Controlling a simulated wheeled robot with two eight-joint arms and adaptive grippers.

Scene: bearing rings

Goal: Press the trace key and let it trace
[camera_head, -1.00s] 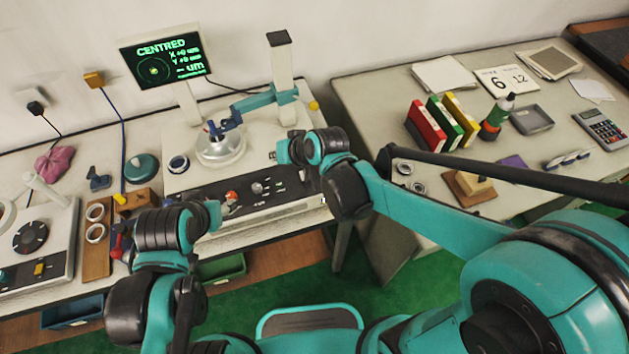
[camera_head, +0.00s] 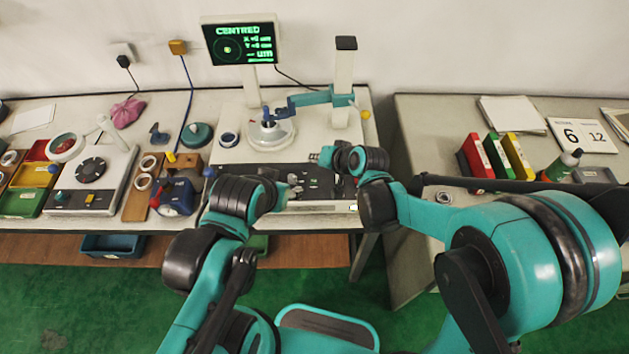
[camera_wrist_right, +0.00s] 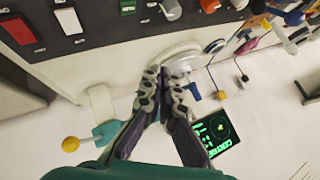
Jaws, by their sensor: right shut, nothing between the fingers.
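The roundness tester's front panel (camera_head: 318,183) carries several small keys. I cannot read which is the trace key. In the right wrist view the panel shows a red key (camera_wrist_right: 18,30) and a white key (camera_wrist_right: 68,20). The screen (camera_head: 239,42) reads CENTRED, with zero X and Y and dashes before um; it also shows in the wrist view (camera_wrist_right: 215,132). The stylus arm (camera_head: 308,99) reaches from the column over the round table (camera_head: 269,133). My right gripper (camera_head: 316,157) is shut and empty, above the panel's back edge. My left gripper (camera_head: 292,190) is near the panel's front; its fingers are unclear.
A second device (camera_head: 88,172) and coloured bins (camera_head: 33,175) stand at left. A wooden ring holder (camera_head: 142,187) and a blue gauge (camera_head: 176,196) are beside the tester. Coloured binders (camera_head: 494,155) stand on the right table. A gap separates the tables.

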